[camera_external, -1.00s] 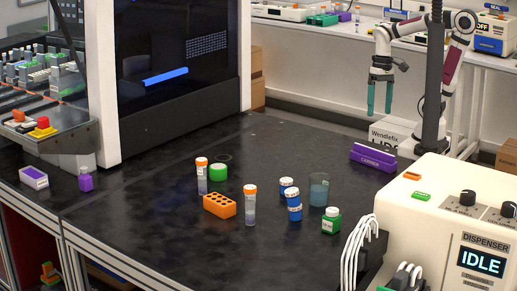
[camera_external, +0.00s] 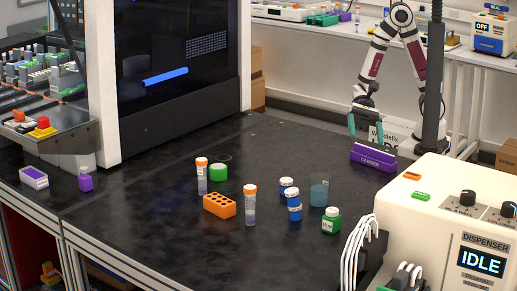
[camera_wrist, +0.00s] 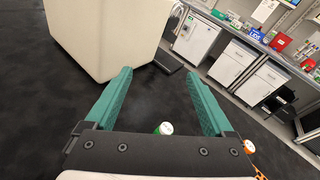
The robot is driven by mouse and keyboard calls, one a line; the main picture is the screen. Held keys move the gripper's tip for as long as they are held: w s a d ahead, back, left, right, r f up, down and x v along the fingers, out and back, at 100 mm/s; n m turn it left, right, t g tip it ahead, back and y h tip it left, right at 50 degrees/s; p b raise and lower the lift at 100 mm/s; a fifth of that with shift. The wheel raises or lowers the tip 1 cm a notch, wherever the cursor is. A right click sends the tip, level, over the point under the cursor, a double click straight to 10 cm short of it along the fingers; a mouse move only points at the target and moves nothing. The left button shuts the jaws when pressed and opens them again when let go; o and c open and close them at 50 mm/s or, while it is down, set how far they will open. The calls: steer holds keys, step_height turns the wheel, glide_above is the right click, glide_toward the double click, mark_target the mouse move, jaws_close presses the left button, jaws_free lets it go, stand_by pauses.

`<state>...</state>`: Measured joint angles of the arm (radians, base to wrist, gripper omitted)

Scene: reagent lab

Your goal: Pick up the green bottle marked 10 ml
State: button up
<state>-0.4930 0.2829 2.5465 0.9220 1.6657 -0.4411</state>
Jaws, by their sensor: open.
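A small green bottle (camera_external: 331,222) with a white label stands upright on the dark bench, left of the dispenser's cables; its marking is too small to read. A second green object (camera_external: 219,171), short and round, stands farther left behind the orange rack. My gripper (camera_external: 365,128) is open and empty, above and behind the bench items, near the purple holder. In the wrist view its teal fingers (camera_wrist: 158,75) are spread apart. A small green item with a white top (camera_wrist: 163,129) shows low between them, partly hidden by the gripper body; I cannot tell which one it is.
A glass beaker (camera_external: 319,190) and blue-and-white bottles (camera_external: 294,207) stand close left of the green bottle. An orange rack (camera_external: 219,206) and orange-capped tubes (camera_external: 250,208) are farther left. The purple holder (camera_external: 373,158) and the cream dispenser (camera_external: 440,215) are at right. Mid-back bench is clear.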

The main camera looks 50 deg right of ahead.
steer(key=a+f+m+t+y, duration=0.2)
steer(key=a+f+m, duration=0.2)
steer(key=a, duration=0.2)
steer(key=m+t+h, duration=0.1)
steer(key=m+t, duration=0.5)
steer(key=t, duration=0.1)
glide_toward(327, 223)
steer(key=x, duration=0.3)
steer(key=shift+s+a, duration=0.15)
steer(key=shift+a, duration=0.2)
steer(key=shift+h, duration=0.3)
steer(key=x, duration=0.7)
steer(key=shift+f, duration=0.1)
jaws_close()
